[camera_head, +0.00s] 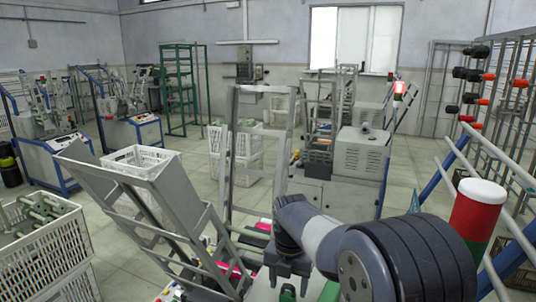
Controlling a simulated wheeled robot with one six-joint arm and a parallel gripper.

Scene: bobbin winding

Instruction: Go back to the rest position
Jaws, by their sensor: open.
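My gripper (288,272) is low in the middle of the picture, at the end of my grey and black arm, and points down. Its two jaws are apart, and I see nothing held between them. A green part (287,294) shows just below the jaws at the bottom edge. I cannot tell how far it is from them. My arm hides much of the machine area to the right of the gripper.
A slanted metal frame (140,205) with a white crate (140,162) stands left of my gripper. A crate of green bobbins (40,250) is at far left. A red, white and green post (475,215) stands close on the right. Open floor (200,150) lies behind.

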